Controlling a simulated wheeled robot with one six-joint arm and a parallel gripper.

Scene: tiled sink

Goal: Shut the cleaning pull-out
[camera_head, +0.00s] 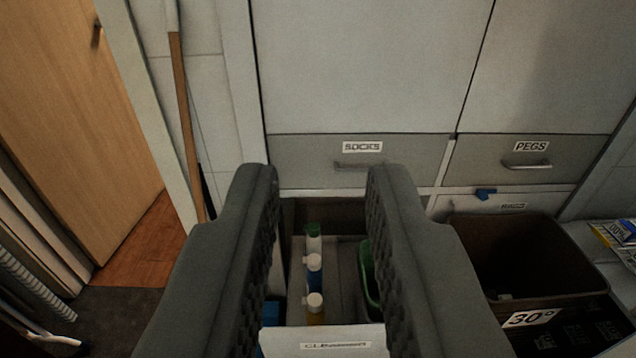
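The cleaning pull-out (350,340) stands open below the drawers, its pale front bearing a label that begins "CLE". Several bottles with white and green caps (314,270) stand in a row inside it, with a green item at its right side and something blue at its lower left. My gripper (314,190) is open and empty, its two dark padded fingers apart above the pull-out. The fingers hide parts of the pull-out's sides. I cannot tell whether a finger touches it.
Shut drawers labelled SOCKS (400,155) and PEGS (555,150) are above. A dark bin (580,250) with a "30°" label stands at the right. A wooden-handled pole (185,120) leans at the left, near a wooden door (70,120). Dark floor (115,285) shows at the left.

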